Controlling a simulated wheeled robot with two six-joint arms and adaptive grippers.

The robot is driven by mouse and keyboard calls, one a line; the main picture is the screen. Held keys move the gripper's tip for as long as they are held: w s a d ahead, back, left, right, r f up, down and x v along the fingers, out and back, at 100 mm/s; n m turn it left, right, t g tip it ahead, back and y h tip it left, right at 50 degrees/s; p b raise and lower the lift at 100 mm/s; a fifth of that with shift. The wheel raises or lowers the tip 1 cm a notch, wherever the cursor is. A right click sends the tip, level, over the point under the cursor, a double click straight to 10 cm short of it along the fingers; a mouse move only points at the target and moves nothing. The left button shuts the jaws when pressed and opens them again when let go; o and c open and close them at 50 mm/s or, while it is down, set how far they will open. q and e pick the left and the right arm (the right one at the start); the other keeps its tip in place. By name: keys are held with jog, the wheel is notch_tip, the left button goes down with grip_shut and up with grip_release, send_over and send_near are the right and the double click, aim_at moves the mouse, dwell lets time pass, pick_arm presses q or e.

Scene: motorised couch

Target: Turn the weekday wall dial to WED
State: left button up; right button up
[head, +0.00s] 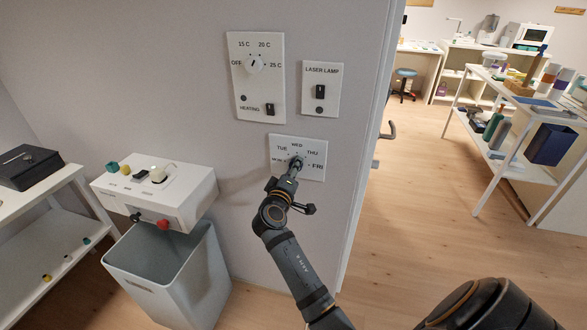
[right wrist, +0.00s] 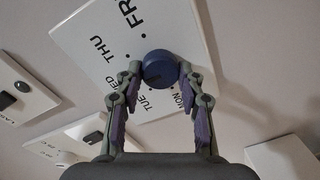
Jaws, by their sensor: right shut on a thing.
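My right gripper (head: 295,164) is at the dial. In the right wrist view its fingers (right wrist: 160,76) are closed on the two sides of the knob. The knob's pointer is hidden, so I cannot tell which day it marks. My left gripper is in neither view.
Above the dial are the heating panel (head: 245,99) and the laser lamp switch panel (head: 331,74). A white control box (head: 188,188) stands left of the dial, over a grey bin (head: 150,280). A doorway opens on the right, with clear floor (head: 400,220).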

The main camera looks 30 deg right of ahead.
aim_at(294, 147)
jog(key=shift+r, duration=0.1)
jog(key=o, duration=1.2)
jog(key=shift+c, duration=0.2)
jog(key=r, duration=0.3)
jog(key=w+r, duration=0.1)
jog(key=r, duration=0.1)
jog(key=shift+r, duration=0.2)
jog(key=r, duration=0.2)
jog(key=s+r, duration=0.1)
jog(key=r, duration=0.1)
jog(key=shift+s+r, duration=0.2)
jog(key=shift+r, duration=0.05)
jog(key=shift+w, duration=0.3)
